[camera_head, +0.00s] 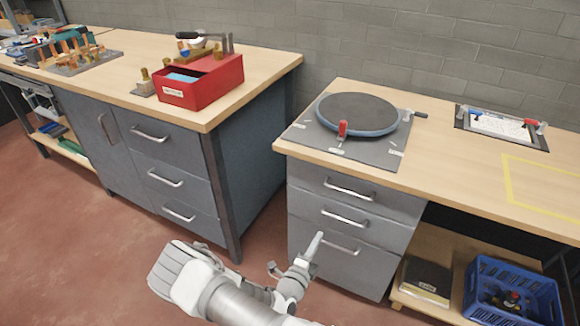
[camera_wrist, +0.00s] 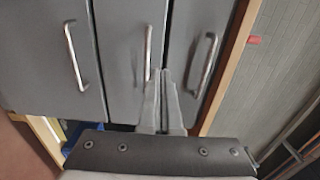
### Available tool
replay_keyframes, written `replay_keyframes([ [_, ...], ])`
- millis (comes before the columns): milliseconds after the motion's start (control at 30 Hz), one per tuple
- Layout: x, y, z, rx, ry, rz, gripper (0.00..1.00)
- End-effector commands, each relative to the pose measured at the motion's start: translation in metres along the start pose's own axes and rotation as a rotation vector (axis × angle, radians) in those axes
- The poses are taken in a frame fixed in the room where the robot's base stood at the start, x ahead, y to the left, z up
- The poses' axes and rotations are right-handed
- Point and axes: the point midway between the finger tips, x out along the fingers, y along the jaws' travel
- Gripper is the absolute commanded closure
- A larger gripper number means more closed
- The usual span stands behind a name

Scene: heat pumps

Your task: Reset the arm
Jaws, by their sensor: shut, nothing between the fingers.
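My gripper (camera_head: 316,245) is in front of the grey drawer unit under the right workbench, near the handle of its lowest drawer in the head view. In the wrist view, my gripper (camera_wrist: 166,75) has its fingers together and empty, pointing at the drawer fronts. The three drawers carry silver bar handles: top (camera_head: 349,189), middle (camera_head: 344,217) and bottom (camera_head: 340,246). All three drawers look shut. I cannot tell whether the fingertips touch a drawer front. My arm reaches in from the bottom of the head view.
The right workbench (camera_head: 450,150) holds a round dark turntable (camera_head: 357,112) and a clipped paper sheet (camera_head: 498,125). A blue crate (camera_head: 512,293) stands on the low shelf. The left workbench (camera_head: 250,68) bears a red box (camera_head: 205,82). Red floor (camera_head: 80,240) is clear at left.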

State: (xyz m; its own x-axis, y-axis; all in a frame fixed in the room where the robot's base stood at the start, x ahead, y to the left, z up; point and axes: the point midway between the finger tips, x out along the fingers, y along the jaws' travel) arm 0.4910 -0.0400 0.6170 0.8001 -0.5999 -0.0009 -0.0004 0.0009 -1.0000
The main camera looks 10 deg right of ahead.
Motion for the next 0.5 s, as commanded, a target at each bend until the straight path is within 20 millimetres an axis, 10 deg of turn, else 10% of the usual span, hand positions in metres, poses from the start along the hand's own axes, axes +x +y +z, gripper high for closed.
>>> replay_keyframes([
  [233, 0.003, -0.015, -0.002, 0.076, 0.058, -0.005, 1.0],
  [500, 0.005, -0.081, -0.025, 0.476, 0.355, -0.037, 1.0],
])
